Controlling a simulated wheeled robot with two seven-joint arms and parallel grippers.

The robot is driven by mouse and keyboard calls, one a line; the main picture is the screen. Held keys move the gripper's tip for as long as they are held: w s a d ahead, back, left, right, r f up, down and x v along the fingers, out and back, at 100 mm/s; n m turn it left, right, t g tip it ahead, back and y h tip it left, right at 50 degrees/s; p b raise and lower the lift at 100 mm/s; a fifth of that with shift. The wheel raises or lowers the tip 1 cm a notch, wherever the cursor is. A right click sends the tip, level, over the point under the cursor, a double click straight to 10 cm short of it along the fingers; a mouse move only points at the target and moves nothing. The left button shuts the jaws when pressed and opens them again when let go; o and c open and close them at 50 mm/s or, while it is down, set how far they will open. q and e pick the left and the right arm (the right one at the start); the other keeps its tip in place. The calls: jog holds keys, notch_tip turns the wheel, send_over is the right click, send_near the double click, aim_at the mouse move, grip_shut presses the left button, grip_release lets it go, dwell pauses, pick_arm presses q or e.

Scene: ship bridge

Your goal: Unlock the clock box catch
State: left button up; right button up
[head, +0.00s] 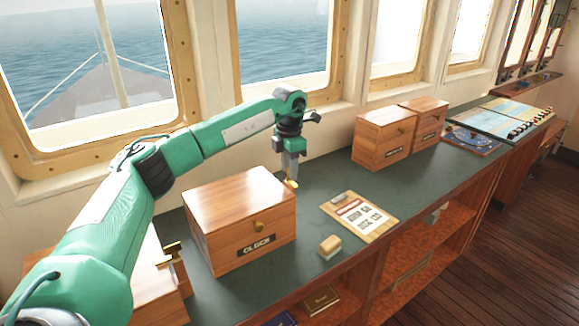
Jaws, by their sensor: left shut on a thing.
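The wooden clock box (228,215) stands on the dark green counter, its lid closed. Its front carries a dark "CLOCK" label and a small brass catch (258,227), whose setting is too small to tell. My left gripper (291,180) points down just beyond the box's right end, apart from the catch. It is shut on a small brass-coloured thing (292,184), mostly hidden by the fingers, so I cannot tell its shape. My right gripper is not in view.
A board with a printed sheet (359,217) and a small pale block (329,247) lie right of the box. Two more wooden boxes (382,138) (424,118) stand behind. Another wooden box with brass fittings (172,254) is partly behind my left arm. Open shelves (415,255) lie below the counter.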

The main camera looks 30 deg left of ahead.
pick_arm(q)
jog(key=shift+n, duration=0.7)
jog(key=o, duration=1)
jog(key=shift+r, duration=0.1)
jog(key=shift+r, duration=0.35)
notch_tip(320, 180, up, 13)
jog(key=shift+b, duration=1.2)
